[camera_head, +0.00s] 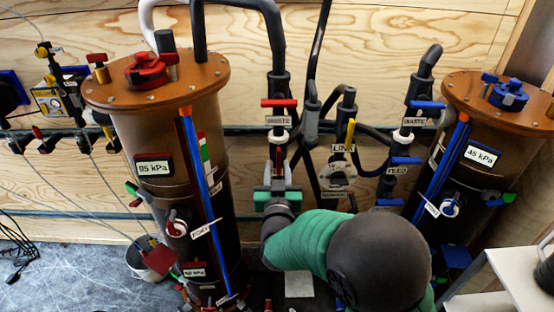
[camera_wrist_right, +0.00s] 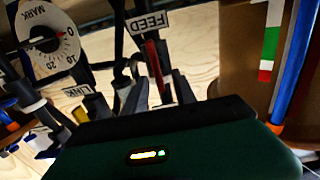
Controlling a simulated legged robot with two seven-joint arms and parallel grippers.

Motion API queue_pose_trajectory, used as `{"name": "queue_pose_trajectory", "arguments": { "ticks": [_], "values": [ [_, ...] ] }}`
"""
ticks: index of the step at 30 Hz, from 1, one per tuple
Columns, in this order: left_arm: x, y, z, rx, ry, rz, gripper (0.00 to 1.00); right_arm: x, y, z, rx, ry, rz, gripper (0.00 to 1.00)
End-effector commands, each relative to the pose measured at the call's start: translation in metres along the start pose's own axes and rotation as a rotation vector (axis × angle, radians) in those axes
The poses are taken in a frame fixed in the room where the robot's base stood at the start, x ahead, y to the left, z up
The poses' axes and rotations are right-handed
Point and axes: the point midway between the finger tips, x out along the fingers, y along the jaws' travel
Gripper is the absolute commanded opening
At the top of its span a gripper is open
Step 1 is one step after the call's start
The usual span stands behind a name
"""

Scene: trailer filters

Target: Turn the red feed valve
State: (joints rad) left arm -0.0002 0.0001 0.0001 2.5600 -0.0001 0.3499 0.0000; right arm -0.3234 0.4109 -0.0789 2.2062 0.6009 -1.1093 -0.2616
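The red feed valve shows in the right wrist view as a narrow red handle (camera_wrist_right: 152,60) beside an upside-down FEED label (camera_wrist_right: 148,23). My right gripper (camera_head: 279,172) reaches up to the pipe below the red-handled WASTE valve in the head view. In the wrist view its two grey fingers (camera_wrist_right: 161,88) stand apart, with the red handle's near end appearing between or just beyond them. I cannot tell whether they touch it. My left gripper is out of view.
A red WASTE handle (camera_head: 279,103) sits just above my gripper. A yellow LINK lever (camera_head: 350,134) and a blue FEED handle (camera_head: 406,161) are to the right. Brown filter tanks stand left (camera_head: 165,120) and right (camera_head: 495,110), close to the arm. A dial (camera_wrist_right: 44,38) shows too.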

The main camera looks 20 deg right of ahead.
Motion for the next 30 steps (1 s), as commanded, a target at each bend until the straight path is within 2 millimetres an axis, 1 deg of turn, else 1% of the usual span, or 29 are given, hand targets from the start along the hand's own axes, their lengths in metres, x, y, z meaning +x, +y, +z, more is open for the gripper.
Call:
{"name": "queue_pose_trajectory", "arguments": {
  "ticks": [1,3,6,10,16,17,24,30],
  "values": [
    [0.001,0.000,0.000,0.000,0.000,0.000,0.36,0.012,0.002,0.001,0.000,0.001,0.003,0.33],
    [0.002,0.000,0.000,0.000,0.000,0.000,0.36,0.026,0.002,0.001,0.001,0.001,0.002,0.33],
    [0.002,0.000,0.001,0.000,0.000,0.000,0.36,0.039,0.002,0.001,0.002,0.000,0.001,0.33],
    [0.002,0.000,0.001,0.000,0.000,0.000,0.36,0.047,0.002,0.000,0.002,0.000,0.001,0.33],
    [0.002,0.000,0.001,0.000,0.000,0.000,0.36,0.047,0.001,0.000,0.001,0.000,0.000,0.33],
    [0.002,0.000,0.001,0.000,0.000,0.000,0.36,0.047,0.001,0.000,0.001,0.000,0.000,0.31],
    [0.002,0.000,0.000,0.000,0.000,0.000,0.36,0.047,0.001,0.000,0.001,-0.001,-0.001,0.00],
    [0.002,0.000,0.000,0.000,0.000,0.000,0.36,0.046,0.000,0.000,0.001,-0.001,-0.002,0.00]
  ]
}}
